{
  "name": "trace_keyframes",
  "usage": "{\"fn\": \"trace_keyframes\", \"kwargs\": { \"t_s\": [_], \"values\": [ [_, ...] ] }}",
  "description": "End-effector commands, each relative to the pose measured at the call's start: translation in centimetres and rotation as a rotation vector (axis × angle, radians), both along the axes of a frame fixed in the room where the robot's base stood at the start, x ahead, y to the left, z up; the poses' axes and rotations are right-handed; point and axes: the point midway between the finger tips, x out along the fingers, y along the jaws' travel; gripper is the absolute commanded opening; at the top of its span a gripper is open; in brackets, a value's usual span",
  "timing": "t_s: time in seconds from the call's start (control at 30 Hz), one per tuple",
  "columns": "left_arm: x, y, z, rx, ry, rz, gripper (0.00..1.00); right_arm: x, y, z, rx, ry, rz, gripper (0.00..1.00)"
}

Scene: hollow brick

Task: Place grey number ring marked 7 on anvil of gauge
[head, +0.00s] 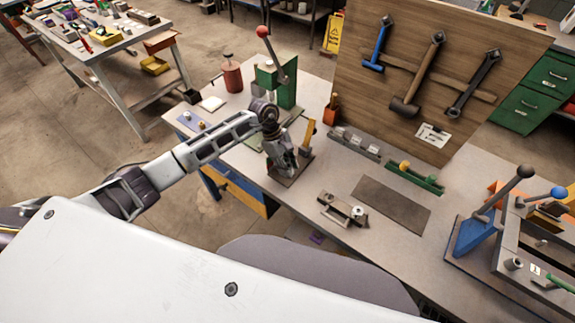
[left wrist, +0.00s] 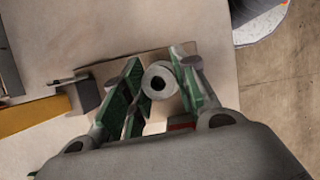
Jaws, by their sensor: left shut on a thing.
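A grey ring (left wrist: 160,81) with a dark hole shows between the green-padded fingers of my left gripper (left wrist: 157,86) in the left wrist view. The gripper is shut on it, and no number can be read on it. In the head view my left gripper (head: 284,160) points down over a small brown base plate (head: 291,180), beside an upright yellow-topped piece (head: 308,135). This stand may be the gauge, but the gripper hides much of it and I cannot make out the anvil. I cannot tell whether the ring touches anything below. My right gripper is not in view.
A green press (head: 286,88) with a red-knobbed lever stands behind the gripper. A rack of grey pieces (head: 355,143) and a small metal fixture (head: 342,208) lie to the right. A blue lever fixture (head: 474,236) stands far right. The dark mat (head: 392,204) is clear.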

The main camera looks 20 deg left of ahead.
Motion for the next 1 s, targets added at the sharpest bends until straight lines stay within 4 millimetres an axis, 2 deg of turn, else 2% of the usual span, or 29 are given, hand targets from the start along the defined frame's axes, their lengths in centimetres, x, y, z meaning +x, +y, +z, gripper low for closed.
{"fn": "trace_keyframes", "kwargs": {
  "t_s": [0.3,0.33,0.5,1.0],
  "values": [
    [0.02,0.01,-0.33,0.000,0.000,0.000,0.01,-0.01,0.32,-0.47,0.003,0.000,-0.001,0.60],
    [0.01,0.00,-0.31,0.000,0.000,0.000,0.31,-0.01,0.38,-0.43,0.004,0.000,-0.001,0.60],
    [0.01,-0.01,-0.25,0.000,0.000,0.000,0.50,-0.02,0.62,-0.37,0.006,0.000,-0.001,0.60],
    [-0.02,-0.02,-0.02,0.000,0.001,0.000,0.50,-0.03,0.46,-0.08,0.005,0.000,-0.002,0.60]
  ]
}}
